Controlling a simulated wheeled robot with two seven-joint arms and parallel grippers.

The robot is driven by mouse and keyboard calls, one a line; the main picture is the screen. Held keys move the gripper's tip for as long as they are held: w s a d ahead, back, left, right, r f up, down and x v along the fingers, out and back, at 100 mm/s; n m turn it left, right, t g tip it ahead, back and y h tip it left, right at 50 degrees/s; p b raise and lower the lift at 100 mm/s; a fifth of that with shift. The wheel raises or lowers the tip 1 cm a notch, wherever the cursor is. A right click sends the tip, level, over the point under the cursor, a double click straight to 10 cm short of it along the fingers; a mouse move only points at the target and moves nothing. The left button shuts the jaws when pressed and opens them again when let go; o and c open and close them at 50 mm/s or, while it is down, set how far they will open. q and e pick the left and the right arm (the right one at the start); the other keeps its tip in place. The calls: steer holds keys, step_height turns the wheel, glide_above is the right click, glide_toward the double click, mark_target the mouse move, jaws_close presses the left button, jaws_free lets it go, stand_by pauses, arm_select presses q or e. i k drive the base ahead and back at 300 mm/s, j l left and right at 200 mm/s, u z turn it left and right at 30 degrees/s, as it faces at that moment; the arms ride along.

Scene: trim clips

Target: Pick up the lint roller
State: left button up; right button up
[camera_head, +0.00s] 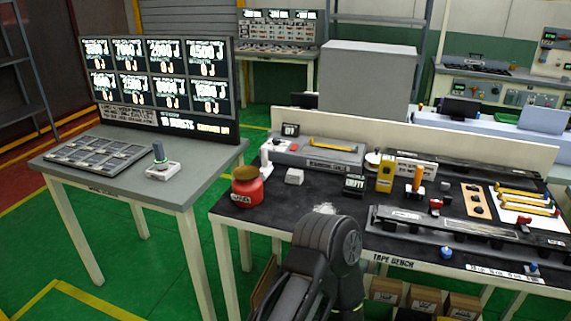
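I cannot pick out the lint roller with certainty. A small white upright thing (266,158) stands at the left back of the black tape bench (330,222), and it is too small to tell what it is. An orange-handled tool (417,180) stands upright farther right on the bench. One of my dark arm links rises from the bottom middle and covers part of the bench's front edge. Neither gripper's fingers show.
A red jar (247,187) stands at the bench's left corner, with a small white block (294,176) nearby. A long grey fixture (465,232) lies along the front right. The grey table (190,150) at left holds a tray (98,156) and a screen. Green floor lies between.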

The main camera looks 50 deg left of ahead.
mark_target(266, 169)
steer(key=u, duration=1.75)
steer(key=z, duration=0.4)
steer(key=j+z, duration=0.45)
steer(key=j, duration=0.35)
steer(key=j+z, duration=0.5)
steer(key=j, duration=0.3)
steer(key=k+j, duration=0.1)
steer(key=j, duration=1.05)
steer(key=k+j, duration=0.15)
steer(key=j, duration=0.4)
steer(key=i+z, duration=0.05)
